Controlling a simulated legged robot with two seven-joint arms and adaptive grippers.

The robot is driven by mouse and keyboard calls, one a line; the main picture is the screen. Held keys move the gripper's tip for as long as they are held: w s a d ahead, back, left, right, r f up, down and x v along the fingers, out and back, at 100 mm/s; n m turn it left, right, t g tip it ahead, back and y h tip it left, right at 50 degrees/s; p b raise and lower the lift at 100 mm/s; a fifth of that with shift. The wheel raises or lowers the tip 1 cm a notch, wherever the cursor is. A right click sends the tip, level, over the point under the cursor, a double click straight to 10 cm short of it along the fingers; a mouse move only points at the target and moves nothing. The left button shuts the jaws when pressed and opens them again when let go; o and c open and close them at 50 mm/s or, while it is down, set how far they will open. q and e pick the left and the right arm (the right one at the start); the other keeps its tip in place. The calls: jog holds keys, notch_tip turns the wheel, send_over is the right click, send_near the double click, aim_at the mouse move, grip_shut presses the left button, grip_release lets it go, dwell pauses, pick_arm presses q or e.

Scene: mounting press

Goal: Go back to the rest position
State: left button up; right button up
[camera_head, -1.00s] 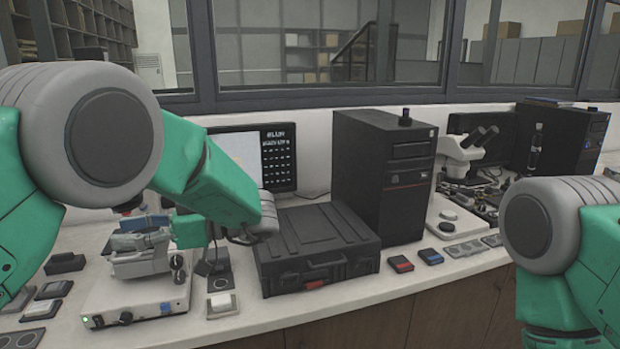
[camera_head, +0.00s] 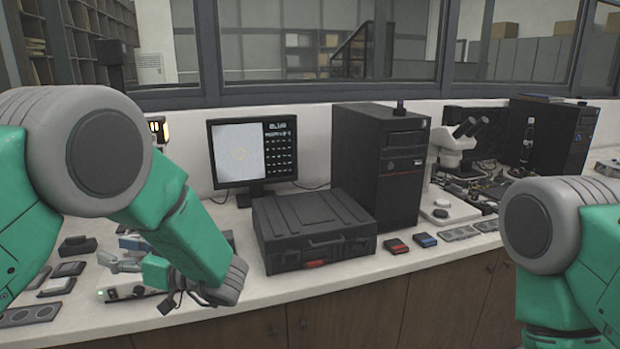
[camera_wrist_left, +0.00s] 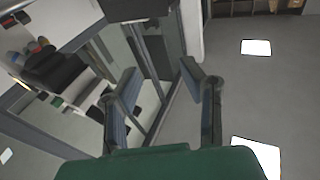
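My left arm comes in from the left in the head view, and its forearm slopes down over the bench. My left gripper (camera_head: 116,254) points left above a white device (camera_head: 120,294) with a green light, which the arm partly hides. In the left wrist view the two fingers of the left gripper (camera_wrist_left: 160,78) stand apart with nothing between them. My right arm shows at the right edge of the head view; its gripper is out of view.
A black case (camera_head: 315,232) lies on the bench in front of a monitor (camera_head: 238,150), left of a black computer tower (camera_head: 385,165). Red (camera_head: 396,245) and blue (camera_head: 425,240) small boxes lie near the front edge. A microscope (camera_head: 452,150) stands farther right.

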pick_arm(q)
jog(key=s+f+m+t+h+b, duration=0.2)
jog(key=f+m+t+h, duration=0.3)
jog(key=f, duration=0.8)
jog(key=s+f+m+t+h+b, duration=0.25)
jog(key=f+m+h, duration=0.4)
jog(key=f, duration=0.75)
jog(key=s+d+f+m+g+h+b, duration=0.25)
jog(key=s+f+g+h, duration=0.2)
jog(key=s+f, duration=0.85)
jog(key=s+d+f+m+g+h, duration=0.1)
jog(key=s+d+g, duration=0.1)
jog(key=s, duration=0.7)
jog(key=s+d+m+g+h+b, duration=0.1)
jog(key=s+g+h, duration=0.1)
jog(key=s, duration=0.7)
jog(key=shift+d+f+g, duration=0.35)
jog(key=shift+f+g, duration=0.05)
jog(key=shift+g, duration=0.3)
jog(key=shift+w, duration=0.2)
